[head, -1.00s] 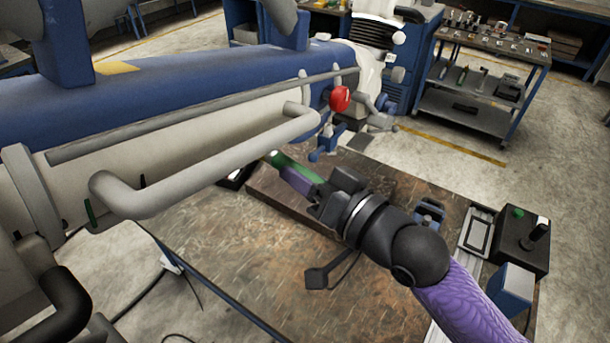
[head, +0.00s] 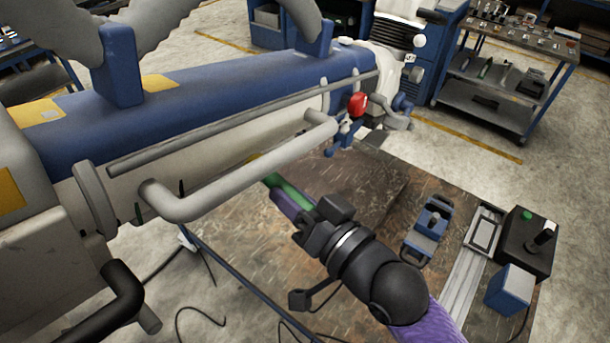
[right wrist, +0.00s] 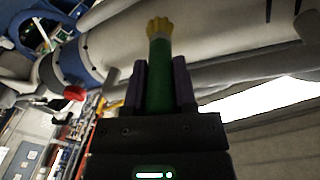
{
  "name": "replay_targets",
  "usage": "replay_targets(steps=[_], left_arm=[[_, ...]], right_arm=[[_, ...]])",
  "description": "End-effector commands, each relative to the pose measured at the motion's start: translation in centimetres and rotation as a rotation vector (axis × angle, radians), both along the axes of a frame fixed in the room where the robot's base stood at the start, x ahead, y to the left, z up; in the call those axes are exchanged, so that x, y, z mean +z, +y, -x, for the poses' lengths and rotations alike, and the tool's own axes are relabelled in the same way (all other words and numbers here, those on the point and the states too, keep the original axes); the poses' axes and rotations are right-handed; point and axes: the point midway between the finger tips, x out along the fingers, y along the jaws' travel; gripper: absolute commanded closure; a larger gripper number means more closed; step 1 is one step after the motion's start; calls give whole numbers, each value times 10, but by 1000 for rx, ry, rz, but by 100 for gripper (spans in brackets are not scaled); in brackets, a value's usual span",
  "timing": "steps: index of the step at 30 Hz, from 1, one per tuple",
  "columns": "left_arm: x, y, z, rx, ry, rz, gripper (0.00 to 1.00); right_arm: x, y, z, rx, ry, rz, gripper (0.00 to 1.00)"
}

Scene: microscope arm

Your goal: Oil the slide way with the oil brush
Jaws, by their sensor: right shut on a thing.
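The oil brush (right wrist: 159,75) has a green handle and yellow bristles. My right gripper (head: 292,205) is shut on its handle with purple fingers. In the head view the brush (head: 290,190) points up and left, its tip by the grey bent handlebar of the big blue and white machine arm (head: 215,102). In the right wrist view the bristles (right wrist: 159,27) show against the white side of that arm; I cannot tell whether they touch it. A long grey rail (head: 240,125) runs along the arm's side; I cannot tell whether it is the slide way. My left gripper is out of view.
The handlebar (head: 235,185) and a red knob (head: 357,104) stick out near the brush. The worn brown table (head: 235,245) below is largely clear on its left. A blue clamp-like device (head: 428,230) and a black control box (head: 524,240) stand on its right.

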Motion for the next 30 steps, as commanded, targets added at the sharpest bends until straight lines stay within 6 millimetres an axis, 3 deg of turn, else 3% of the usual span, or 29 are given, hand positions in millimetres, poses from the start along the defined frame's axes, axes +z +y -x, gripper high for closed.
replay_targets(steps=[12, 30], left_arm=[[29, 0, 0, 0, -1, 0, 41], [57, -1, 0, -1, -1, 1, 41]], right_arm=[[12, 20, 26, 0, 2, 0, 100], [18, 43, 58, 3, 6, -1, 100]])
